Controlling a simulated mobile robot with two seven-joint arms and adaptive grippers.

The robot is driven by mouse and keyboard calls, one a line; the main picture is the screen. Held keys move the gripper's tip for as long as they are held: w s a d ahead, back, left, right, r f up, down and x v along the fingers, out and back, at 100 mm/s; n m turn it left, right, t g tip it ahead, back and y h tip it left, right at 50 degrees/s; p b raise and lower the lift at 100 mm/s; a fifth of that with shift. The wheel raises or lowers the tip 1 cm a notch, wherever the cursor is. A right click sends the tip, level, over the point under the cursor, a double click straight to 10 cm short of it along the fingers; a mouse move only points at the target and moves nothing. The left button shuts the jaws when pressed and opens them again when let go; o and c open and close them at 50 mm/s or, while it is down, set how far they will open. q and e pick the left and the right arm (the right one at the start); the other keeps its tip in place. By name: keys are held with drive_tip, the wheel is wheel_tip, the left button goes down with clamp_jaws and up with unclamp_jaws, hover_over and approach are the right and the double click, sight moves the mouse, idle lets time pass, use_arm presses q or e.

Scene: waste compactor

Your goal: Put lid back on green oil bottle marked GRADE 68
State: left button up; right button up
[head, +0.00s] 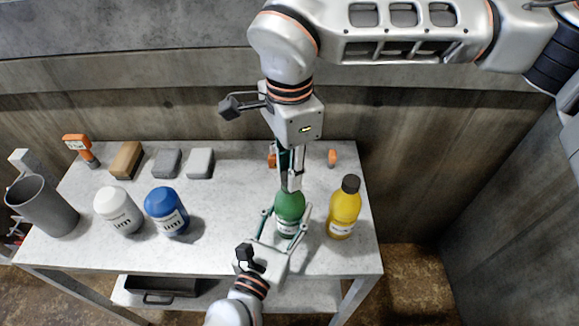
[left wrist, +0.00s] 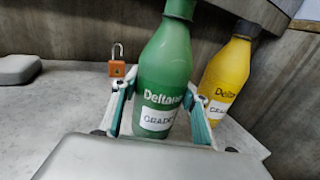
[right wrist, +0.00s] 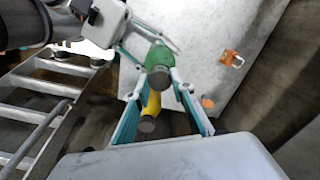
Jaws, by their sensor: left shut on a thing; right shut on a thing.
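The green oil bottle (head: 288,203) stands upright near the front right of the table. In the left wrist view the bottle (left wrist: 165,70) shows a label reading "GRADE", its number hidden by a finger. My left gripper (head: 285,232) is shut around its lower body; its fingers flank the bottle in the left wrist view (left wrist: 160,105). A dark green lid (left wrist: 180,8) is at the bottle's top, and it shows from above in the right wrist view (right wrist: 159,78). My right gripper (head: 292,183) points down and is shut on the lid. Whether the lid is fully seated I cannot tell.
A yellow bottle (head: 344,207) with a black cap stands close on the right. Blue (head: 167,211) and white (head: 118,210) jars, a grey cup (head: 44,206), blocks (head: 200,163) and an orange padlock (left wrist: 117,68) are on the table (head: 225,245). The table's middle is clear.

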drive_tip(key=shift+f, duration=0.5)
